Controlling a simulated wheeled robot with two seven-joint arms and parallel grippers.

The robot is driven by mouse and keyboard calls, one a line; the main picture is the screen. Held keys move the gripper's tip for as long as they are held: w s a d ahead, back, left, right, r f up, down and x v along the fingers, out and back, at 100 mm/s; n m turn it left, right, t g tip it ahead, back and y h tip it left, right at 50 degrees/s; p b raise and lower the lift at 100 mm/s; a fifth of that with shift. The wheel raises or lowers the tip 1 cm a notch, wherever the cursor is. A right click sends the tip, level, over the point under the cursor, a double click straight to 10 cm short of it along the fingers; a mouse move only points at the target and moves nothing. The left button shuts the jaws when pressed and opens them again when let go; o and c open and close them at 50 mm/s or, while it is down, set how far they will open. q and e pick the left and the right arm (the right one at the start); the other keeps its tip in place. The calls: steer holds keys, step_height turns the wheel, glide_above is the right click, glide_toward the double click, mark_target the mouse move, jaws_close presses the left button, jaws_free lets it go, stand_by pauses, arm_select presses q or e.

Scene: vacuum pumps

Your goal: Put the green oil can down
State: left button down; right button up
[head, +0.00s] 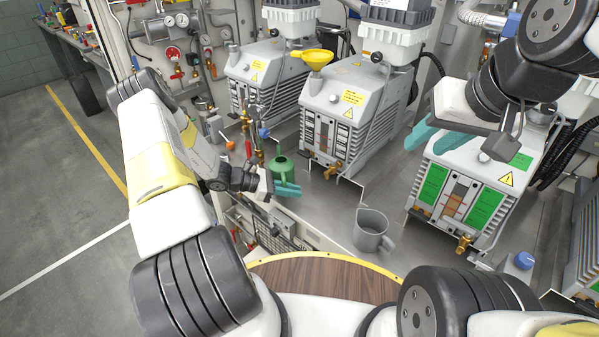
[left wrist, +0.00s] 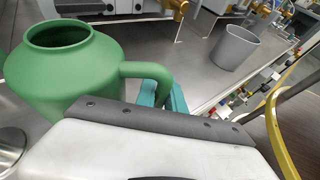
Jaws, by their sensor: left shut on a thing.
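The green oil can (head: 281,167) is at the left end of the steel bench, left of the grey jug. In the left wrist view the can (left wrist: 65,68) fills the upper left, its open mouth upward, with the handle (left wrist: 148,72) reaching to the teal fingers. My left gripper (head: 287,189) is shut on the handle. I cannot tell whether the can's base touches the bench. My right gripper (head: 440,137) is open and empty, in front of the pump with green panels.
A grey jug (head: 371,230) stands on the steel bench (head: 330,210); it also shows in the left wrist view (left wrist: 236,46). Several pumps line the back, one with a yellow funnel (head: 314,58). Valves and a red-handled tool (head: 258,157) are close behind the can.

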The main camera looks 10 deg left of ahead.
arm_select(q)
steer(key=shift+f, duration=0.25)
steer(key=c, duration=1.3)
jaws_free()
steer(key=shift+c, duration=0.2)
steer(key=c, duration=0.4)
steer(key=shift+a, duration=0.1)
steer(key=shift+s+a+r, duration=0.2)
steer(key=shift+a+r, duration=0.1)
steer(key=shift+a, duration=0.3)
steer(key=shift+v, duration=2.65)
